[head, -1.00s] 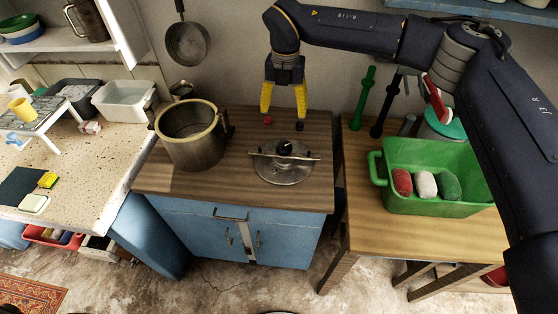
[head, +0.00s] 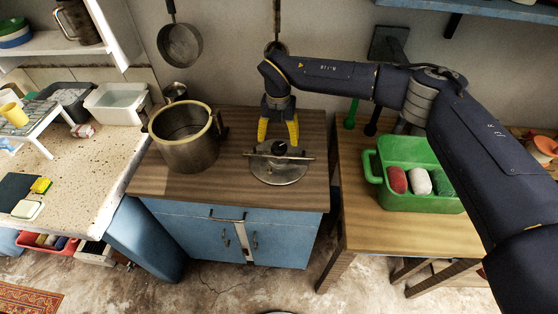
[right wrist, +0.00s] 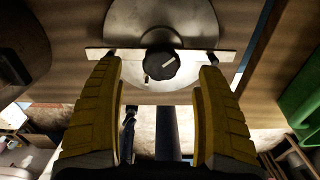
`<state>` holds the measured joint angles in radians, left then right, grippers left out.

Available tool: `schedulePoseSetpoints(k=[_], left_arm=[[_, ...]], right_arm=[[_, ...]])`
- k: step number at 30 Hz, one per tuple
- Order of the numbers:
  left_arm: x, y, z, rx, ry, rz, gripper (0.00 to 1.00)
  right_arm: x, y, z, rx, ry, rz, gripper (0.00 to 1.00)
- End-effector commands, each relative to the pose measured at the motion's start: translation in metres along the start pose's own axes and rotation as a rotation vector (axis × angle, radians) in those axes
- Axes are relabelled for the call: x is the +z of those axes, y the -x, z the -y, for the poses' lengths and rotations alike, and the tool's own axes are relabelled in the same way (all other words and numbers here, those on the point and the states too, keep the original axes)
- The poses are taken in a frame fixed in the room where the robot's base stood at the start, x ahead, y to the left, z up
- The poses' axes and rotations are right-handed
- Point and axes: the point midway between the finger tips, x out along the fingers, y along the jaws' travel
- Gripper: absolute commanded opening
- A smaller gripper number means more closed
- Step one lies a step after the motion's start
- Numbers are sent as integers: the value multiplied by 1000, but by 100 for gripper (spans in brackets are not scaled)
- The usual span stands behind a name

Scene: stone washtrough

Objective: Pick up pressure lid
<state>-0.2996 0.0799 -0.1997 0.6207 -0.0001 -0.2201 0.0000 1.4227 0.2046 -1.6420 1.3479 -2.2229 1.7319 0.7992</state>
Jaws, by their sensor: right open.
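The pressure lid (head: 279,170) lies flat on the wooden top of the blue cabinet, a round metal disc with a crossbar and a black knob. In the right wrist view the knob (right wrist: 161,65) and crossbar (right wrist: 205,57) show close up. My right gripper (head: 278,141) is open, its yellow fingers pointing down just behind and above the lid. In the right wrist view the right gripper (right wrist: 160,75) has its fingers apart on either side of the knob, with nothing held between them. Whether the fingertips touch the crossbar I cannot tell. My left gripper is not in view.
A large open metal pot (head: 186,142) stands left of the lid on the cabinet top (head: 230,187). A green bin (head: 420,200) with several coloured items stands on the wooden table at right. A pan (head: 180,45) hangs on the wall behind.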

Motion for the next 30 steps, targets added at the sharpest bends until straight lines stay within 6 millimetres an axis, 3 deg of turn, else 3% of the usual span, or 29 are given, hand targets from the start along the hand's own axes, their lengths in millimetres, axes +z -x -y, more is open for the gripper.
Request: schedulePoseSetpoints(k=[5,16,25,30], left_arm=[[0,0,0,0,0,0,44],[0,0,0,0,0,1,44],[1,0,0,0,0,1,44],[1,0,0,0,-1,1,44]], right_arm=[[-1,-8,0,0,0,-1,73],[-2,-49,2,0,-1,-2,73],[-1,-52,2,0,0,0,73],[-2,-52,2,0,0,0,53]])
